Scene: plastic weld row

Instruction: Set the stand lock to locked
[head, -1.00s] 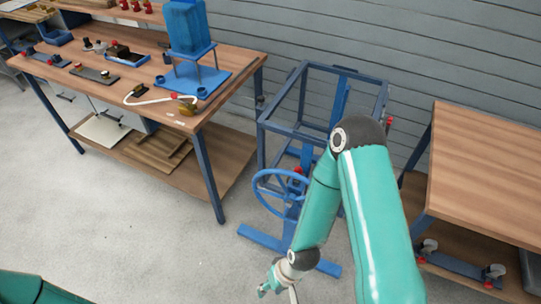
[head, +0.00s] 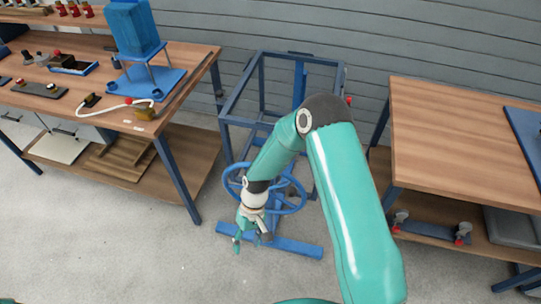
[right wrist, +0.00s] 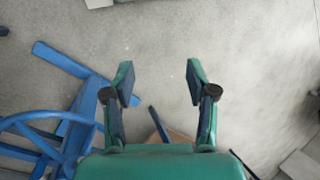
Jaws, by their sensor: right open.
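The blue stand (head: 232,110) is an open frame on floor feet, with a blue handwheel (head: 292,208) low on its front. A small red knob (head: 348,100) shows at the frame's upper right; I cannot tell whether it is the stand lock or how the lock is set. My right gripper (head: 250,240) points down in front of the handwheel, and its forearm hides part of the wheel and stand. In the right wrist view, the right gripper (right wrist: 160,85) is open and empty above bare floor, with the handwheel (right wrist: 40,125) at left. My left gripper is out of view.
A wooden workbench (head: 185,65) with a blue hopper (head: 133,28) and small parts stands at left. A wooden table (head: 460,140) stands at right, with a blue castered bar (head: 430,230) on its lower shelf. The floor in front is clear.

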